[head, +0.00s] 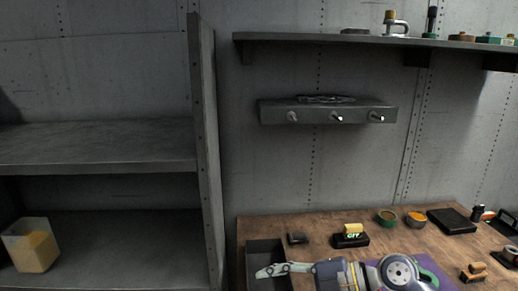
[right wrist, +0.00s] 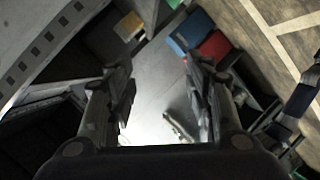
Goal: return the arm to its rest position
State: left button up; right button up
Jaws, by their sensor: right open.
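My right arm (head: 400,270) comes in from the lower right over the wooden workbench. Its right gripper (head: 262,271) points left, in front of a dark open bin at the bench's left end. In the right wrist view the two dark fingers of the right gripper (right wrist: 160,78) stand wide apart with nothing between them. My left gripper is not in view.
The workbench (head: 330,227) holds a dark block with a yellow top (head: 350,236), small bowls (head: 417,218) and a black box (head: 452,221). A metal shelf unit (head: 100,145) with a yellow-filled container (head: 30,246) stands left. A pegged rack (head: 327,112) hangs above.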

notch_tip(320, 180, up, 11)
jog(key=w+d+m+t+y, duration=0.2)
jog(key=m+t+y, duration=0.2)
jog(key=m+t, duration=0.6)
jog(key=w+d+f+m+t+h, duration=0.2)
jog(key=d+f+m+t+h, duration=0.1)
jog(key=d+m+t+h, duration=0.7)
jog(key=s+d+f+m+g+h, duration=0.3)
jog(key=f+g+h, duration=0.15)
jog(key=f, duration=0.35)
jog(key=s+d+f+m+g+h, duration=0.25)
jog(key=d+f+h, duration=0.2)
jog(key=f, duration=0.45)
jog(key=s+a+f+g+y, duration=0.1)
jog(key=s+f+g, duration=0.6)
jog(key=s, duration=0.4)
jog(key=s+a+f+g, duration=0.1)
jog(key=s+f+g, duration=0.4)
jog(key=s+f, duration=0.5)
jog(key=s+f+g, duration=0.1)
jog(key=s+f, duration=0.2)
jog(key=f, duration=2.1)
jog(key=s+d+f+n+g, duration=0.1)
jog(key=s+d+f, duration=0.1)
jog(key=s+f, duration=1.4)
jog(key=shift+s+d, duration=0.35)
jog(key=shift+s, duration=0.05)
